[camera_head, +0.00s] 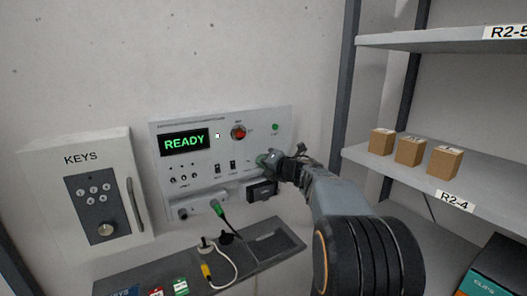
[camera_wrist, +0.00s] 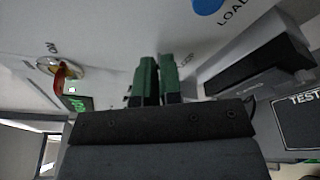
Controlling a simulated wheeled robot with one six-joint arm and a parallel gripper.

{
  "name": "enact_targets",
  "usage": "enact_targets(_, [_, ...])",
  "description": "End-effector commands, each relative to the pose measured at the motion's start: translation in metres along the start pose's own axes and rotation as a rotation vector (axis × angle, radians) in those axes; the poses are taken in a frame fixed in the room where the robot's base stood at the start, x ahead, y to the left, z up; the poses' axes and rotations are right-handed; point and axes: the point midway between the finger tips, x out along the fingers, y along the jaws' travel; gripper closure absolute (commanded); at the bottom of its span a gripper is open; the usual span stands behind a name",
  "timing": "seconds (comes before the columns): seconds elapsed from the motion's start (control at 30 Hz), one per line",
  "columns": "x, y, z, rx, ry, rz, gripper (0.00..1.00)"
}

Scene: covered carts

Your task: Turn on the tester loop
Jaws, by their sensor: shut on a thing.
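The tester panel (camera_head: 200,185) is on the wall, with a green READY display (camera_head: 185,143), two small black toggles and a red knob (camera_head: 238,132). A red switch with a metal collar (camera_wrist: 67,80) shows at the left in the wrist view. My gripper (camera_head: 267,160) is at the panel's right side, below the green light (camera_head: 275,127). In the wrist view, its two green fingers (camera_wrist: 158,80) are close together at the panel beside a partly hidden label ending in "OOP". They are shut on a small part there, likely the loop switch, which the fingers hide.
A KEYS box (camera_head: 85,185) with a keypad is left of the panel. A grey ledge (camera_head: 140,277) below holds cables and small cards. A green-ended plug (camera_head: 216,207) is at the panel's lower edge. Shelves with several small boxes (camera_head: 410,151) stand at right.

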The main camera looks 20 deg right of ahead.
Motion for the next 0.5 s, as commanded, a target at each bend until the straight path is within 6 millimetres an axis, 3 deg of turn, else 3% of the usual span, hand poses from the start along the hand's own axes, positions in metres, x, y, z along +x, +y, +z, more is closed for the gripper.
enact_targets(0.4, [-0.0002, 0.0005, 0.0003, 0.002, 0.007, -0.011, 1.0])
enact_targets(0.43, [-0.0002, 0.0005, 0.0003, 0.002, 0.007, -0.011, 0.91])
enact_targets(0.5, [-0.0002, 0.0005, 0.0003, 0.002, 0.007, -0.011, 0.84])
